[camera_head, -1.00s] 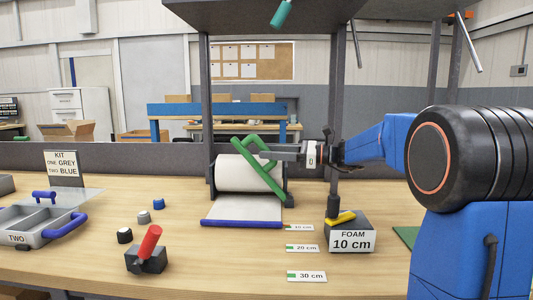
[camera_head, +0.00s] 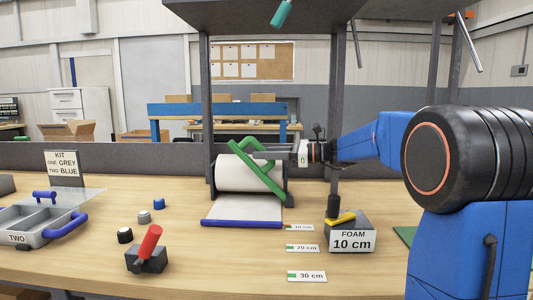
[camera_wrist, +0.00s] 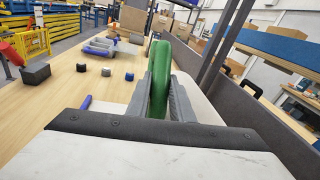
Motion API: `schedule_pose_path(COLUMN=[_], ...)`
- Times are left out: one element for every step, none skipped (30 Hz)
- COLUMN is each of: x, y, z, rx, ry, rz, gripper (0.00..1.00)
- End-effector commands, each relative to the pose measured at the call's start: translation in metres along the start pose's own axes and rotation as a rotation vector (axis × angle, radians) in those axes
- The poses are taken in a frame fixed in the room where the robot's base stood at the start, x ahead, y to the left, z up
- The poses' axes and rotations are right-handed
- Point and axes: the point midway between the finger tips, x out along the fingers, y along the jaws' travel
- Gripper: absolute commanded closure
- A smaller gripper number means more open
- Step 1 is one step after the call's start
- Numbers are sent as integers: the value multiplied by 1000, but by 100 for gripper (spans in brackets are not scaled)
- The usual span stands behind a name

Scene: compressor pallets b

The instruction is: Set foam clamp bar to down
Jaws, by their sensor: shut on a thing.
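The foam clamp bar is a green loop-shaped bar (camera_head: 268,182), raised and tilted over the white foam roll (camera_head: 238,177) in the head view. My gripper (camera_head: 262,154) is shut on the bar near its upper part. In the wrist view the green bar (camera_wrist: 159,75) stands between my two grey fingers (camera_wrist: 160,100). A foam sheet (camera_head: 243,209) runs from the roll toward the front, with a blue strip (camera_head: 241,224) along its front edge. The bar's far side is partly hidden by my gripper.
Right of the roll stands a grey block labelled FOAM 10 cm (camera_head: 352,238) with a yellow lever. Length labels (camera_head: 306,276) lie in front. A red-handled block (camera_head: 148,255), small cylinders (camera_head: 144,217) and a tray (camera_head: 40,228) are at left. A dark post (camera_head: 337,110) rises behind.

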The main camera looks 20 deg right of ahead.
Motion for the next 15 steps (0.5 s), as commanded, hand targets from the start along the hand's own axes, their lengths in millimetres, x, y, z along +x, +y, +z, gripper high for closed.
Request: schedule_pose_path(x=[7,10,16,19,23,27,30,33,36,38,40,42,43,44,44], y=[3,3,4,5,6,7,8,9,10,10,10,11,11,11,11], z=[-2,-4,-7,-10,-12,-15,-17,-20,-23,-25,-26,-28,-29,-30,-31], rx=[-5,-10,-14,-18,-22,-26,-30,-33,-35,-38,-40,-43,-44,-46,-48], ry=[32,56,88,112,135,166,187,208,234,250,265,282,292,300,309], rz=[9,12,17,20,23,26,29,32,34,36,39,40,40,41,42], gripper=[100,100,100,100,100,100,100,100,100,100,100,100,100,100,100])
